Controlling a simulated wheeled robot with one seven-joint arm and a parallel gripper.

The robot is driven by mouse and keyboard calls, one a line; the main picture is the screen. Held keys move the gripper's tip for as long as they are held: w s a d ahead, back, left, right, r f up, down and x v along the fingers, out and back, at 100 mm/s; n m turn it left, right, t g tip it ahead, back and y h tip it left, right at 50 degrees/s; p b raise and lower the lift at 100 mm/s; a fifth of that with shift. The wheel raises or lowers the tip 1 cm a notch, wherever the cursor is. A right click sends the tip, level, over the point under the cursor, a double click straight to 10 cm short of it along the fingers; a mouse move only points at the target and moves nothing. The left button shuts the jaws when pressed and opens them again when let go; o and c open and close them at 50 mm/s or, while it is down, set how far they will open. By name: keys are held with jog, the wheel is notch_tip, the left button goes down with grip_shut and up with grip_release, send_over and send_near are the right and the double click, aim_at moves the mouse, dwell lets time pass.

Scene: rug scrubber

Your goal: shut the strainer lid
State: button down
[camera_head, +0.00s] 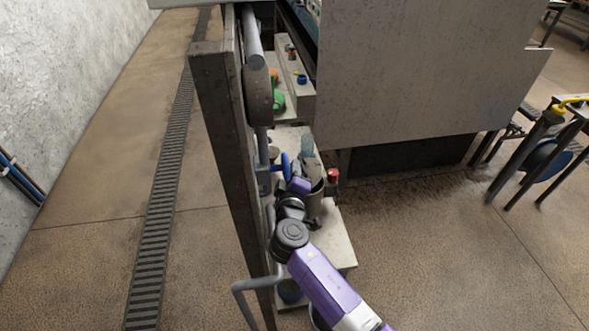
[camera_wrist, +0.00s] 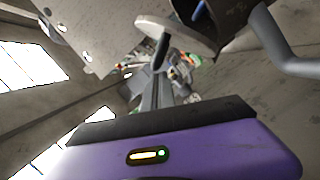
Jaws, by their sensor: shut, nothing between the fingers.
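The strainer looks to be the dark upright cylinder (camera_head: 316,200) on the pale plinth, just right of my wrist in the head view. A grey tilted piece (camera_head: 311,163) stands at its top; it may be the lid, but I cannot tell how far open it is. In the wrist view, a pale round plate (camera_wrist: 182,38) with a dark handle hangs over my gripper (camera_wrist: 160,92), whose grey fingers are shut and empty. I cannot tell whether the fingertips touch the plate. In the head view my wrist hides part of the strainer.
A blue handwheel (camera_head: 285,163) is left of the strainer and a red knob (camera_head: 333,175) is right of it. A dark post (camera_head: 220,130) and a grey pipe (camera_head: 250,285) border the left side. A large grey panel (camera_head: 415,75) overhangs at upper right.

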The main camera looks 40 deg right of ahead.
aim_at(310, 173)
jog(key=shift+s+d+f+m+y+b, duration=0.35)
jog(key=shift+s+d+f+m+b, duration=0.15)
jog(key=shift+d+m+b, duration=0.4)
jog(key=shift+s+d+f+m+y+b, duration=0.35)
jog(key=shift+s+d+m+b, duration=0.2)
jog(key=shift+m, duration=0.55)
jog(key=shift+s+d+f+b, duration=0.1)
jog(key=shift+d+f+b, duration=0.15)
jog(key=shift+b, duration=0.1)
jog(key=shift+s, duration=0.1)
